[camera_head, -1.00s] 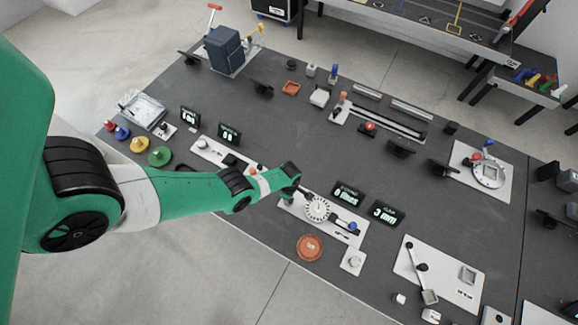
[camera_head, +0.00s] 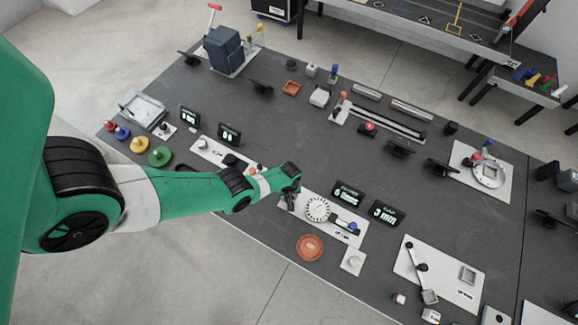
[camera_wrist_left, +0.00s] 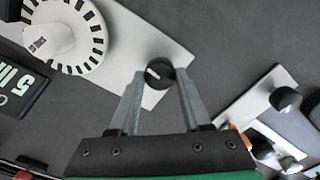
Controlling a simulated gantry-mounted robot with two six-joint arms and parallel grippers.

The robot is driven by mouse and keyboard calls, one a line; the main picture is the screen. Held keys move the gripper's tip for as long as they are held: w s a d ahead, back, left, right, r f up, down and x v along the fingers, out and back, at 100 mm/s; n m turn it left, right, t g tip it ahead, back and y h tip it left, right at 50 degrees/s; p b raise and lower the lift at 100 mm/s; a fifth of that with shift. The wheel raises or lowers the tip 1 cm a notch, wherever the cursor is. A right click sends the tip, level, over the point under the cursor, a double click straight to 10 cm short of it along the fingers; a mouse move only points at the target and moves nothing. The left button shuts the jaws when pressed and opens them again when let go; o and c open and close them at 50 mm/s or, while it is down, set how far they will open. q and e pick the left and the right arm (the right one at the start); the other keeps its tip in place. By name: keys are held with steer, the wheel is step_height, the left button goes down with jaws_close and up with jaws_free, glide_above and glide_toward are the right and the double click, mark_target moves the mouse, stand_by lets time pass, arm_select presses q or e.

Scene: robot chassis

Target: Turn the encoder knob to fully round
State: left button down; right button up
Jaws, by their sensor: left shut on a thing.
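A small round black knob (camera_wrist_left: 160,73) with a white pointer line stands at the corner of a white plate (camera_wrist_left: 140,50) in the left wrist view. My left gripper (camera_wrist_left: 160,82) is shut on it, with one grey finger on each side. Beside the knob on the same plate is a white dial (camera_wrist_left: 65,35) with dark marks around its rim; it also shows in the head view (camera_head: 318,209). In the head view my left gripper (camera_head: 287,200) is at the plate's left end and the knob cannot be made out. My right gripper is not in view.
Two small displays (camera_head: 348,194) (camera_head: 387,213) stand behind the plate. An orange-brown disc (camera_head: 309,247) and a small plate with a white knob (camera_head: 352,261) lie in front. A plate with another black knob (camera_wrist_left: 285,98) is nearby in the wrist view.

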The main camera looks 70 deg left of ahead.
arm_select(q)
steer(key=m, duration=0.5)
steer(key=shift+m, duration=0.3)
steer(key=m, duration=1)
steer(key=shift+m, duration=0.4)
steer(key=m, duration=1.1)
steer(key=shift+m, duration=0.4)
steer(key=m, duration=1)
steer(key=shift+m, duration=0.4)
steer(key=m, duration=0.5)
steer(key=shift+m, duration=0.3)
